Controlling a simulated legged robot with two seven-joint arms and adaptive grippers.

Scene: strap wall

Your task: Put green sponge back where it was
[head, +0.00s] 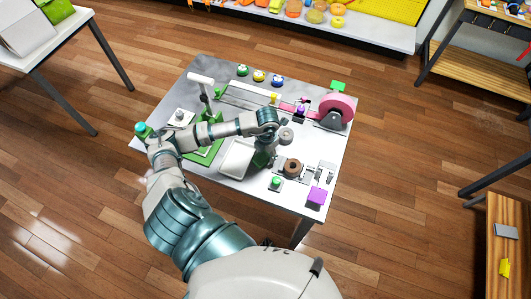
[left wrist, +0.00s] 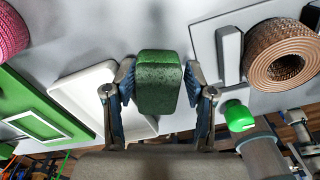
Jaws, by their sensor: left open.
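The green sponge (left wrist: 160,82) is a speckled block in the left wrist view, between the two fingers of my left gripper (left wrist: 160,108). The fingers stand on either side of it and are open; whether they touch it I cannot tell. In the head view my left gripper (head: 264,160) is over the table, at the right edge of the white tray (head: 236,158), and mostly hides the sponge. The tray also shows in the left wrist view (left wrist: 82,92), just left of the sponge. My right gripper is not in view.
On the grey table (head: 230,192), a brown strap roll (head: 293,167) and a green-topped knob (head: 276,183) are close to the right of my gripper. A purple block (head: 317,196) is at the right front corner. A pink reel (head: 337,108) stands at the back right.

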